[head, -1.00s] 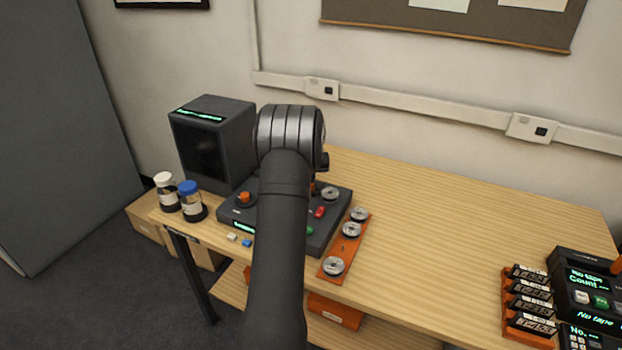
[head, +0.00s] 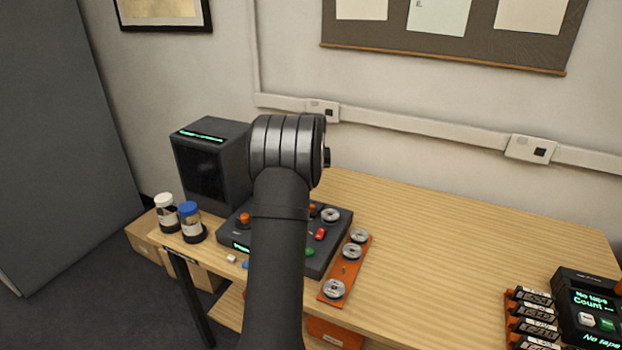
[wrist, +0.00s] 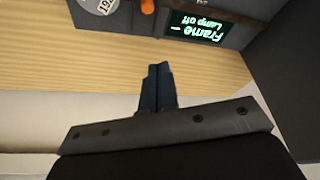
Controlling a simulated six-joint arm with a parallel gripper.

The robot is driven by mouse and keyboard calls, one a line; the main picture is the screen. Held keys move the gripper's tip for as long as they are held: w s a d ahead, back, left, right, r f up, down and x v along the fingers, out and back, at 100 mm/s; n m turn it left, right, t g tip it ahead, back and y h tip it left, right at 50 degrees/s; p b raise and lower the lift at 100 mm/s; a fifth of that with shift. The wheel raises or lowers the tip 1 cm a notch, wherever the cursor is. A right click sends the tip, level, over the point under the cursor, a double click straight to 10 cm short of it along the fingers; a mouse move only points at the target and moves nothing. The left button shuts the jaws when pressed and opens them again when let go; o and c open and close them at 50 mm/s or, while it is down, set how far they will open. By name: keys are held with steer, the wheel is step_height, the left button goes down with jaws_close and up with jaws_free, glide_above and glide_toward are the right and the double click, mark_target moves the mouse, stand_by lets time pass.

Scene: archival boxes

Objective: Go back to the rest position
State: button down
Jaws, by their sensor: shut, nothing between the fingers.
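My gripper (wrist: 158,75) shows in the wrist view with its two dark fingers together and nothing between them. It points over bare wooden table top, near the dark control console (wrist: 210,22), whose screen reads "Frame –" and "Lamp off". In the head view my arm rises in front of the console (head: 331,240) and hides part of it. The gripper itself is hidden behind my arm there.
A dark box (head: 212,165) stands left of the console, with white-capped (head: 167,213) and blue-capped (head: 191,222) bottles beside it. An orange rack (head: 345,270) with reels lies right of the console. Another device (head: 590,305) stands far right. The middle-right table (head: 440,240) is clear.

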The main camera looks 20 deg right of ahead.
steer(key=x, duration=0.7)
steer(key=shift+w+d+f, duration=0.15)
steer(key=shift+d+f, duration=0.05)
steer(key=shift+f, duration=0.1)
steer(key=w+d+f, duration=0.2)
steer(key=shift+w+d+f, duration=0.1)
steer(key=shift+d+f, duration=0.15)
steer(key=shift+d, duration=0.05)
steer(key=shift+w+d+r, duration=0.1)
steer(key=shift+w+r, duration=0.15)
steer(key=shift+r, duration=0.35)
steer(key=shift+w+d+r, duration=0.1)
steer(key=shift+w+r, duration=0.1)
steer(key=shift+r, duration=0.35)
